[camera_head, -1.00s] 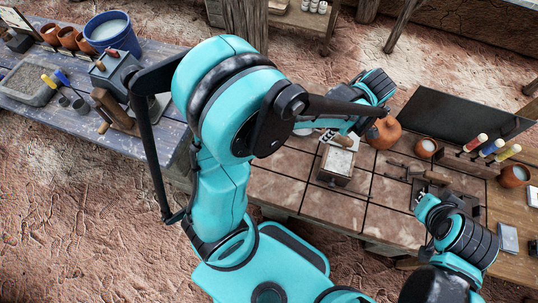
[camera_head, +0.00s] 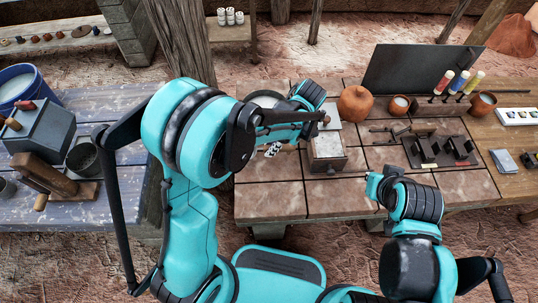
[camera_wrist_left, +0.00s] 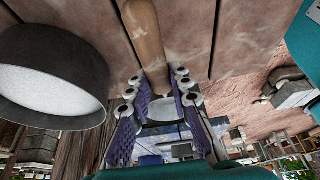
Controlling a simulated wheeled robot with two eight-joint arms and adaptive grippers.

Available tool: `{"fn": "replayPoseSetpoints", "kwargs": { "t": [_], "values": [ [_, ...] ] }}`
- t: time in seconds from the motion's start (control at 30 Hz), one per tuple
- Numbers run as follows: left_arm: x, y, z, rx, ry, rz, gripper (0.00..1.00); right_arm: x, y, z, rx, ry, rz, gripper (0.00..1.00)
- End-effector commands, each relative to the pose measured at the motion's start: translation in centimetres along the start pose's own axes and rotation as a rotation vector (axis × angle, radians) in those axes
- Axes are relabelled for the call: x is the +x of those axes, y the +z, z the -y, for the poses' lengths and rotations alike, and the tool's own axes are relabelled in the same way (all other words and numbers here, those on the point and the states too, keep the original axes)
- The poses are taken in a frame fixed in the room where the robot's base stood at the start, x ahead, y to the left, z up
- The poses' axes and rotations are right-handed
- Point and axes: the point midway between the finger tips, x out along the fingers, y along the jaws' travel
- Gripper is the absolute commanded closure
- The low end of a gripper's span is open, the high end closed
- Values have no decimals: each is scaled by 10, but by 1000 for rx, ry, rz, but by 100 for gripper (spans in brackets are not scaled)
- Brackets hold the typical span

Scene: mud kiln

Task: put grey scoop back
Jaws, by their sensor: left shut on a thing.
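My left gripper (camera_head: 273,150) shows only partly in the head view, below the wrist of my left arm and left of a box of pale material. In the left wrist view my left gripper (camera_wrist_left: 165,110) is shut on a tan wooden handle (camera_wrist_left: 147,40), which runs up out of the picture. I take this for the grey scoop's handle; its grey head is not clearly seen. My right gripper (camera_head: 374,186) is over the front of the tiled table, right of the box; its fingers cannot be made out.
The box (camera_head: 325,165) stands on the tiled table (camera_head: 270,205). A grey round vessel with white contents (camera_wrist_left: 50,80) is close beside my left gripper. An orange jar (camera_head: 355,103), a dark panel (camera_head: 415,80) and small pots stand behind. A blue table (camera_head: 120,210) is at left.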

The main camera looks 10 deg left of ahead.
Motion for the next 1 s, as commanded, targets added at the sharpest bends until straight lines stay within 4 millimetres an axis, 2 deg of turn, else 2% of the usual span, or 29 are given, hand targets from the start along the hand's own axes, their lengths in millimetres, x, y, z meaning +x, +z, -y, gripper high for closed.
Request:
{"fn": "replayPoseSetpoints", "kwargs": {
  "t": [0.27,0.67,0.7,0.73,0.77,1.0],
  "values": [
    [34,14,0,0,0,0,100,13,10,0,0,0,0,100],
    [39,16,0,0,0,0,100,16,11,0,0,0,0,100],
    [38,15,0,0,0,0,70,15,11,0,0,0,0,100],
    [37,15,0,0,0,0,62,14,10,0,0,0,0,100],
    [37,15,0,0,0,0,60,14,10,0,0,0,0,100],
    [37,15,0,0,0,0,60,14,10,0,0,0,0,100]
  ]
}}
